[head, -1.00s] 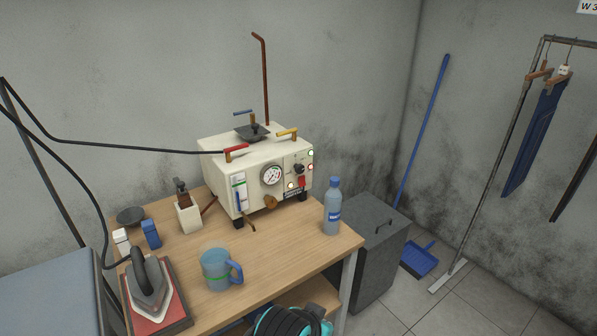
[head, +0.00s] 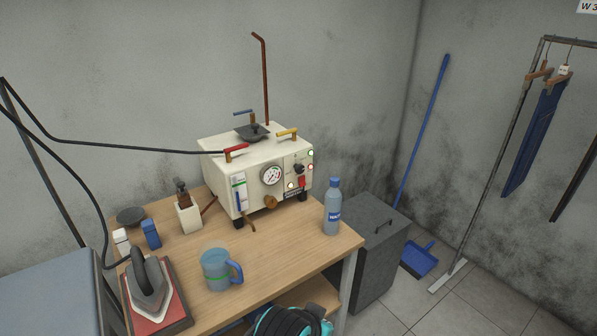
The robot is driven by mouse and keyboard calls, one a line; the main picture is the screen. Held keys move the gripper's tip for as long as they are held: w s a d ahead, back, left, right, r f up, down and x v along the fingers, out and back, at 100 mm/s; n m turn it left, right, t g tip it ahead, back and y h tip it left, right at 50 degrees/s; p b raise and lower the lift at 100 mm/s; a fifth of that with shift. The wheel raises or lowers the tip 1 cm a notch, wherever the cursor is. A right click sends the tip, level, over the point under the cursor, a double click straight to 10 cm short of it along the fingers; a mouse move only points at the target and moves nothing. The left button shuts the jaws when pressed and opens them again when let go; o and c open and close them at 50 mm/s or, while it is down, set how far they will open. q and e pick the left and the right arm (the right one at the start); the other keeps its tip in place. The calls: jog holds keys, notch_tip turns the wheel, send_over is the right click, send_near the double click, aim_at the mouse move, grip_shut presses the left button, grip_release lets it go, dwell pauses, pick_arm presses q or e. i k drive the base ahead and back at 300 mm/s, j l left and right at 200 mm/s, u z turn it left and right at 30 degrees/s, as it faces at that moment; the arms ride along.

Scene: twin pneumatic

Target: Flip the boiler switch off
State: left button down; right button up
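The boiler (head: 222,146) is a cream box on the wooden table, with a round gauge (head: 272,175) on its front. To the right of the gauge is a small panel with a black knob (head: 299,168), a red switch (head: 302,183) and several lit lamps, green, red and yellowish. The switch's exact position is too small to tell. A red-handled valve (head: 236,149) and a yellow-handled valve (head: 287,133) are on top.
A blue bottle (head: 332,212) stands at the table's right edge, in front of the boiler. A mug (head: 216,271), an iron (head: 147,284) on a red pad and small containers occupy the table (head: 282,251). A black hose crosses from the left to the boiler. A grey cabinet (head: 368,240) stands right.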

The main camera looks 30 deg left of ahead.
aim_at(301, 179)
jog(key=u, duration=0.4)
jog(key=i+u, duration=0.1)
jog(key=u, duration=0.3)
jog(key=i+u, duration=0.1)
jog(key=u, duration=0.65)
jog(key=i+j, duration=0.05)
